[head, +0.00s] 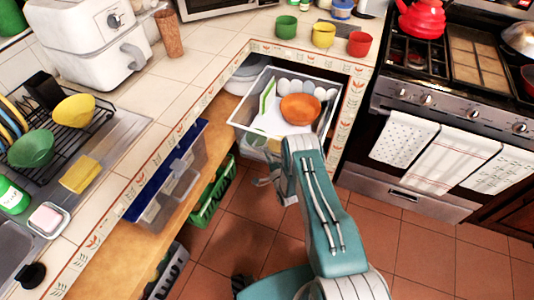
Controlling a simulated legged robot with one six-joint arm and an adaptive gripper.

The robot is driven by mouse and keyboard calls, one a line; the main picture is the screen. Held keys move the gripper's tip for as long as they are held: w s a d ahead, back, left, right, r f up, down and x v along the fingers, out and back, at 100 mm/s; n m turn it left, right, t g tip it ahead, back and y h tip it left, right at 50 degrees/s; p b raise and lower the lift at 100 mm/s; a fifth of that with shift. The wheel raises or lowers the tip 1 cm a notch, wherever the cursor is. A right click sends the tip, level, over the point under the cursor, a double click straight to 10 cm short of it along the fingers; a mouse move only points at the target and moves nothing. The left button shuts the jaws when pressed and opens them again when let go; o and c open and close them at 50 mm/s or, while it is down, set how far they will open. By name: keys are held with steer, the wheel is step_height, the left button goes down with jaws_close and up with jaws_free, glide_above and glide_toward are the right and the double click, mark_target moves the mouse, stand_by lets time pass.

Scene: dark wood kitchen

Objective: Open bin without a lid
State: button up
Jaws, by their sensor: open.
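A clear, white-rimmed bin without a lid (243,117) sits at the inner corner under the tiled counter, jutting out over the floor. It holds an orange bowl (299,109), several white egg-like objects (305,89) and a flat white and green item (268,112). A clear bin with a blue lid (172,172) stands on the wooden shelf to its left. My gripper (268,183) is open, just below the lidless bin's front in the picture. It is partly hidden by my teal arm, and I cannot tell whether it touches the bin.
A green crate (207,200) sits low under the wooden shelf (140,229). A stove with towels on its oven door (440,140) stands at right. Green, yellow and red cups (323,35) stand on the counter above the bin. Tiled floor (410,235) is clear at lower right.

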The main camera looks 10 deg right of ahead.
steer(key=v, duration=1.1)
steer(key=shift+s, duration=0.2)
steer(key=shift+f, duration=0.15)
